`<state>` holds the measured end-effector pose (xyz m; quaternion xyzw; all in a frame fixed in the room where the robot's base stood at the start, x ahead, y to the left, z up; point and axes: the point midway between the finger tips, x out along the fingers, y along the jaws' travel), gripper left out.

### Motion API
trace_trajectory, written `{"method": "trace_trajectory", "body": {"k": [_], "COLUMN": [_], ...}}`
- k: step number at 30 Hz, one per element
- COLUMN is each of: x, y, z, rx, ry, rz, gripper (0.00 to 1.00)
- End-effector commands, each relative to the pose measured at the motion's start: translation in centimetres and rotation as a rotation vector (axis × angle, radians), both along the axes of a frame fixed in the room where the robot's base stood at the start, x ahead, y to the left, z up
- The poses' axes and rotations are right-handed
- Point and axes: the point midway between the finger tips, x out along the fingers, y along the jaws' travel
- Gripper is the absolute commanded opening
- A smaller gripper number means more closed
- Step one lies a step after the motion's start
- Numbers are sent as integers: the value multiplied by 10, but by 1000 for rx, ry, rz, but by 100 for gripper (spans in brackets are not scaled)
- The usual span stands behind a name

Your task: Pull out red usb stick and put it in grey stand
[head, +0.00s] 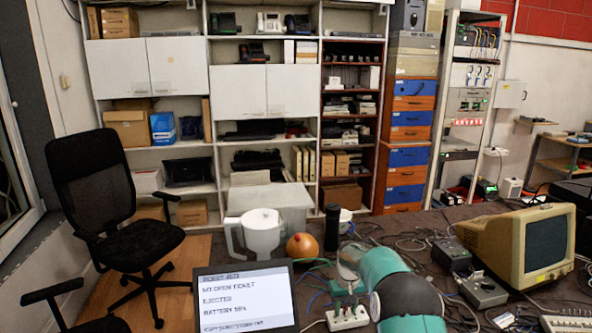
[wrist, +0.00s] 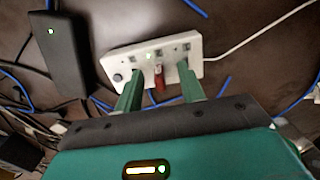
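The red usb stick (wrist: 159,80) sits in a white multi-port block (wrist: 142,64) in the wrist view, near the middle of its row of ports. My gripper (wrist: 159,88) is open, with one green finger on each side of the stick and gaps between. The fingertips are close to the block. In the head view, the white block (head: 347,318) lies on the desk below my gripper (head: 346,290); the stick cannot be made out there. I cannot identify a grey stand in either view.
A screen with text (head: 240,299) stands left of the block. A white jug (head: 262,232), an orange ball (head: 302,246) and a dark cylinder (head: 332,227) stand behind. A beige monitor (head: 520,245) is at right. A black box (wrist: 60,55) and blue cables lie near the block.

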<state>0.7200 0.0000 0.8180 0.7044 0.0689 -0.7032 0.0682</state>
Motion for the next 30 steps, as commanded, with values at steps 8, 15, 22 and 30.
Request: {"method": "trace_trajectory", "body": {"k": [8,15,22,30], "x": [0,0,0,0], "y": [0,0,0,0], "z": [0,0,0,0], "rx": [0,0,0,0], "ry": [0,0,0,0], "rz": [0,0,0,0], "gripper": [39,39,39,29]}}
